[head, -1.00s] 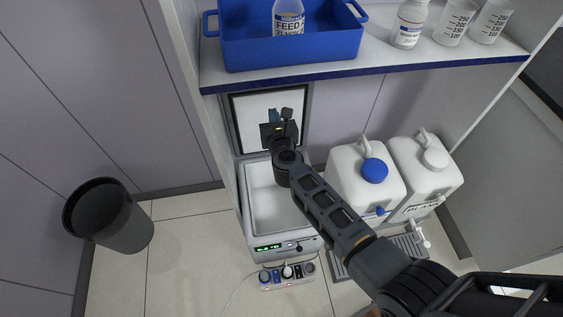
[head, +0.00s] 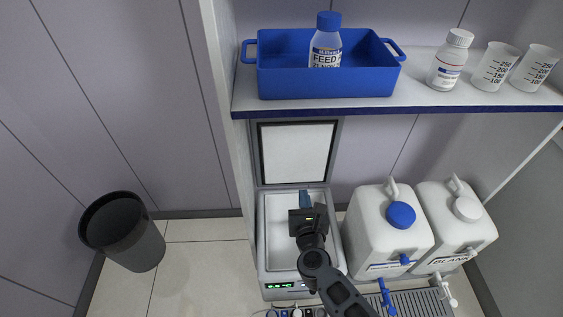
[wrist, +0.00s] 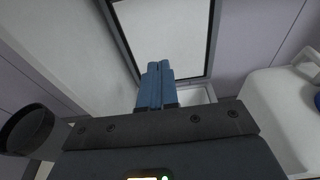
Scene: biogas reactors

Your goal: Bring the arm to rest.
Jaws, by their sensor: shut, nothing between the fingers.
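My gripper (head: 305,200) is over the white basin unit (head: 276,232) below the shelf, at the end of my dark arm, which reaches up from the bottom of the head view. In the wrist view its two blue fingers (wrist: 155,86) lie together, shut with nothing between them. They point toward the framed white panel (wrist: 170,35) at the back of the unit. The fingers appear clear of the panel and of the basin walls, though the exact gap is hard to tell.
Above is a shelf (head: 420,98) with a blue tray (head: 290,85) holding a FEED bottle (head: 325,45), a white bottle (head: 448,62) and two beakers (head: 495,66). Right of the basin stand two white canisters (head: 375,235). A black bin (head: 125,235) stands left on open floor.

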